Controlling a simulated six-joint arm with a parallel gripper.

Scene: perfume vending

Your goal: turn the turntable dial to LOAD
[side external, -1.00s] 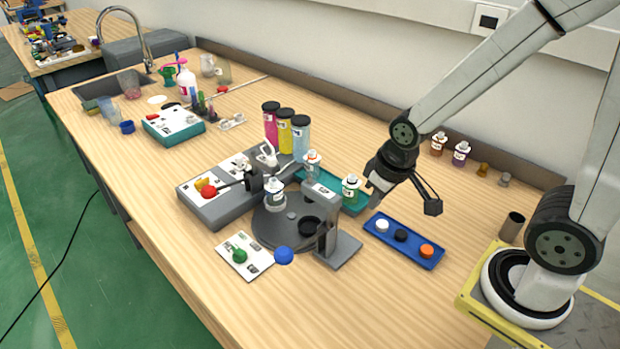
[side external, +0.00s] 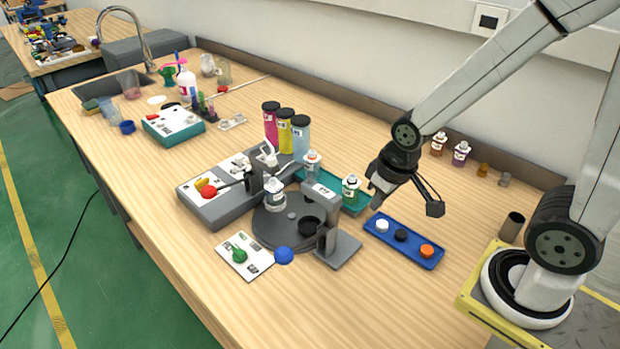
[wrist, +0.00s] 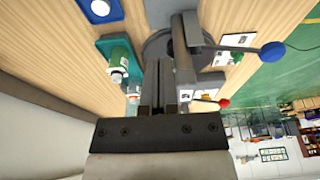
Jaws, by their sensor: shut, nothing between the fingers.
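The turntable dial is a green knob (side external: 238,254) on a white plate with small dark labels (side external: 262,260), at the front left of the turntable in the side view. The labels are too small to read, so I cannot tell which one the knob points to. The turntable (side external: 266,232) is a dark grey disc with a white-capped bottle (side external: 274,196) and a black ring-like holder (side external: 310,226) on it. My gripper (side external: 376,203) is shut and empty, above the table to the right of the turntable, well apart from the dial. Its closed fingers show in the wrist view (wrist: 165,100).
A grey stand (side external: 333,240) rises by the turntable, with a blue-ball lever (side external: 284,256) near the dial. A red-ball lever (side external: 208,192) juts from the grey machine (side external: 215,208). A blue tray with caps (side external: 418,258) lies below my gripper. The front table is clear.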

